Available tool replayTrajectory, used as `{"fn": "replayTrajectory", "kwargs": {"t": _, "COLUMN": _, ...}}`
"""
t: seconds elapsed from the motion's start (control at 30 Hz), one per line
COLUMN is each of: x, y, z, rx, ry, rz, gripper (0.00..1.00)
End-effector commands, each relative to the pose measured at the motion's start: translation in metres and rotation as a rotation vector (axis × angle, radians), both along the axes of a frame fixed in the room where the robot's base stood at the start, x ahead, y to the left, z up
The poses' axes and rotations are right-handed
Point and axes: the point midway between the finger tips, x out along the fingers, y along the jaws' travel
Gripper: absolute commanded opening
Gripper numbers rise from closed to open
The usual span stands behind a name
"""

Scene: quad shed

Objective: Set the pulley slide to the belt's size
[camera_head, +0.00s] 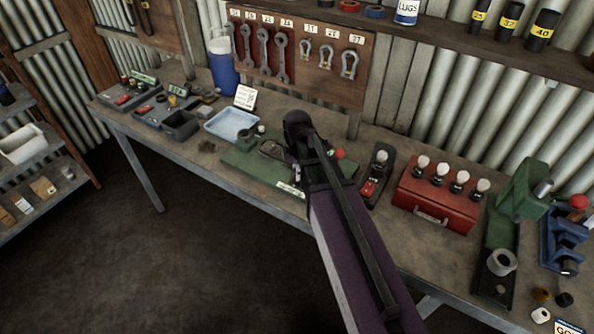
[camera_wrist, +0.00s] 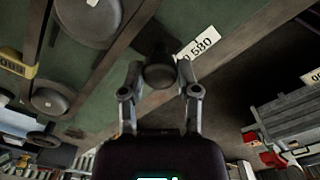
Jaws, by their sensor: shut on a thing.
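The pulley slide's green plate (camera_head: 237,161) lies on the bench in the head view. A grey pulley (camera_head: 245,136) stands at its left, and my arm covers much of its right side. In the wrist view the green plate (camera_wrist: 112,88) carries two round grey pulleys, a large one (camera_wrist: 88,18) and a smaller one (camera_wrist: 52,98). My gripper (camera_wrist: 160,78) is shut on a dark round knob (camera_wrist: 158,70) by the plate's edge. A white label (camera_wrist: 197,45) reading "580" sits beside the knob. A yellow label (camera_wrist: 17,65) is at the left, its text inverted and unclear.
A pale blue tray (camera_head: 231,124) and a printed card (camera_head: 245,97) are left of the plate. A red box with several knobs (camera_head: 434,199) and a green machine (camera_head: 520,195) stand to the right. Wrenches and shackles hang on the board (camera_head: 300,62) behind. The floor in front is clear.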

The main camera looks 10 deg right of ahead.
Motion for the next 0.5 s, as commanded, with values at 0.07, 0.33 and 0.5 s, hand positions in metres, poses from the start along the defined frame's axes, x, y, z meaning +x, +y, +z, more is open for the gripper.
{"fn": "replayTrajectory", "kwargs": {"t": 0.07, "x": 0.000, "y": 0.000, "z": 0.000, "rx": 0.000, "ry": 0.001, "rz": 0.000, "gripper": 0.00}}
{"fn": "replayTrajectory", "kwargs": {"t": 0.33, "x": -0.018, "y": -0.018, "z": 0.000, "rx": -0.001, "ry": 0.002, "rz": -0.003, "gripper": 0.00}}
{"fn": "replayTrajectory", "kwargs": {"t": 0.5, "x": -0.024, "y": -0.026, "z": 0.000, "rx": -0.001, "ry": 0.002, "rz": -0.001, "gripper": 0.00}}
